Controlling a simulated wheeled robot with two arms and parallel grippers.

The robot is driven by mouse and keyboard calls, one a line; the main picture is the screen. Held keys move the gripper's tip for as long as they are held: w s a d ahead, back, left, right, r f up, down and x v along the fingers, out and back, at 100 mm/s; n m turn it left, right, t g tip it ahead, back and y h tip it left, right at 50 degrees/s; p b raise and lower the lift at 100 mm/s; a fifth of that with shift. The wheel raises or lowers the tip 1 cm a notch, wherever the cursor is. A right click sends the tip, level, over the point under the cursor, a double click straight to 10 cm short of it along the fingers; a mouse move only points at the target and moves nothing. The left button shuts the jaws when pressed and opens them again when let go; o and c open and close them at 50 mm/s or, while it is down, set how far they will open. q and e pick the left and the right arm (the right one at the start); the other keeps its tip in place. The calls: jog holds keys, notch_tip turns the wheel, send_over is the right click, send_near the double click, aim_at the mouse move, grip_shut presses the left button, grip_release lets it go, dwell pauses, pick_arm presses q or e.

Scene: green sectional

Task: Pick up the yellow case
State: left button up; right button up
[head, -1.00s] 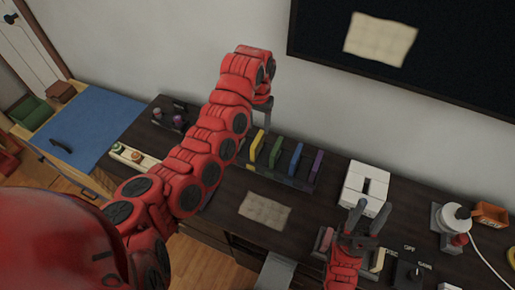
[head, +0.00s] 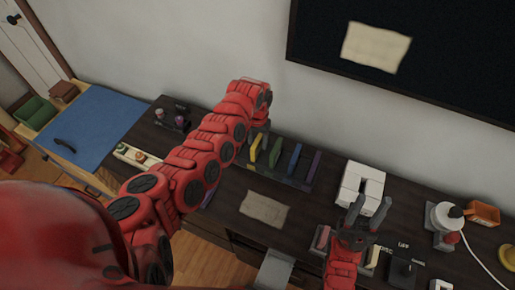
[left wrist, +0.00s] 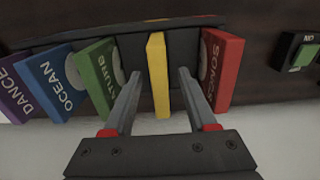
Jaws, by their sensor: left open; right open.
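The yellow case (head: 255,146) stands upright in a dark rack (head: 285,178) on the dark cabinet, partly hidden by my left arm in the head view. In the left wrist view the yellow case (left wrist: 158,72) shows edge-on between the two fingers of my left gripper (left wrist: 158,76). The fingers are apart, with a visible gap on each side of the case. My right gripper (head: 370,206) is open and empty over the right part of the cabinet.
Green (left wrist: 100,78), blue (left wrist: 54,82) and purple (left wrist: 18,96) cases stand left of the yellow one in the left wrist view. A red case (left wrist: 218,72) stands close on its right. A white box (head: 360,188) and a beige sheet (head: 264,208) are on the cabinet.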

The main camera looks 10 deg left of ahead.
pick_arm(q)
grip_shut()
dwell(1.3)
